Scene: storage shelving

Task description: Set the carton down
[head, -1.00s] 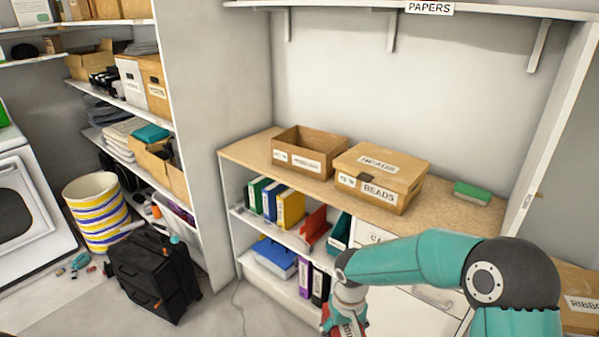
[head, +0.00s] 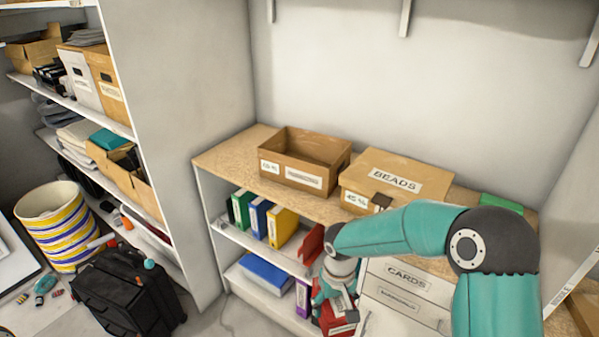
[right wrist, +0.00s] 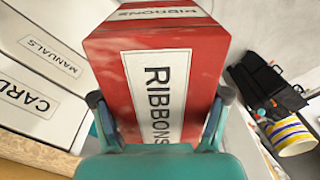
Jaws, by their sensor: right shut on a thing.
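The carton (right wrist: 205,60) is a red box with white RIBBONS labels, filling the middle of the right wrist view. It also shows low in the head view (head: 338,317), partly hidden by my gripper. My right gripper (right wrist: 160,98) is shut on it, with one finger on each side. In the head view, the gripper (head: 328,290) holds the carton in front of the cabinet, below the level of its wooden top (head: 232,158). Whether the carton touches anything beneath is hidden. My left gripper is out of view.
On the wooden top stand an open brown box (head: 305,180), a closed BEADS box (head: 395,180) and a green item (head: 502,204). Bare top shows at the left end. Shelves below hold binders (head: 258,215). White CARDS drawers (head: 408,280) are beside the carton.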

